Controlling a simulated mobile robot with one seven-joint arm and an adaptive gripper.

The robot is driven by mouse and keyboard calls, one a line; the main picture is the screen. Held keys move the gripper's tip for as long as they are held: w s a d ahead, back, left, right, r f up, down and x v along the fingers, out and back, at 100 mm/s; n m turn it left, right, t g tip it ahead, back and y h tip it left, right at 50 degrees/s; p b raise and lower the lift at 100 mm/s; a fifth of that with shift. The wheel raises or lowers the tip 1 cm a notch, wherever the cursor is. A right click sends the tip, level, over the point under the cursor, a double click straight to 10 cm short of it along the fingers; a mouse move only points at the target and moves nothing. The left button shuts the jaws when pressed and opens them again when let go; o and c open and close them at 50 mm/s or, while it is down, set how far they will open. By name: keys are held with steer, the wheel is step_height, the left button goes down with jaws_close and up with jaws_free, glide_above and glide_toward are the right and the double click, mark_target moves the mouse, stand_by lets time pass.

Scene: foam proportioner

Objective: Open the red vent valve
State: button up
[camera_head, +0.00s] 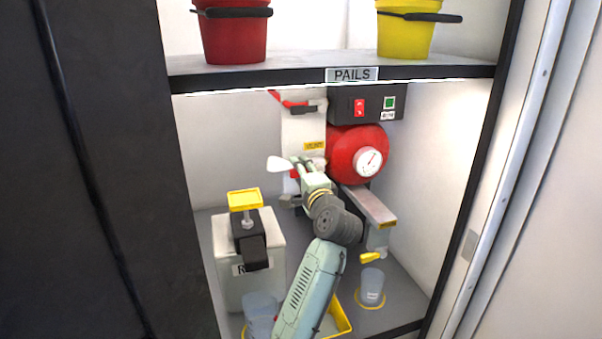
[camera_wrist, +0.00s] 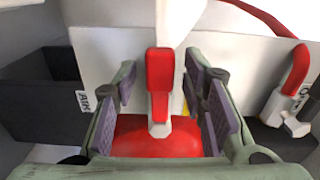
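A red lever (camera_wrist: 159,78) on a pale metal stem stands upright in the middle of the wrist view; it looks like the vent valve's handle, but I read no label on it. My gripper (camera_wrist: 158,98) is open, with its purple-grey pads on either side of the lever. Gaps show between the pads and the lever, so nothing is gripped. In the head view my gripper (camera_head: 302,170) reaches in front of the white panel (camera_head: 303,128), where a bit of red (camera_head: 294,173) shows beside the fingers. My arm and gripper hide most of the valve there.
A red round tank (camera_head: 350,148) with a gauge (camera_head: 368,161) stands just right of my gripper. A shelf (camera_head: 430,72) with pails is above. A white container with a yellow-topped pump (camera_head: 245,199) stands left. A clear cup (camera_head: 371,287) is at lower right.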

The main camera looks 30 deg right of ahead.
steer(key=shift+s, duration=0.1)
steer(key=v, duration=1.2)
steer(key=shift+f, duration=0.1)
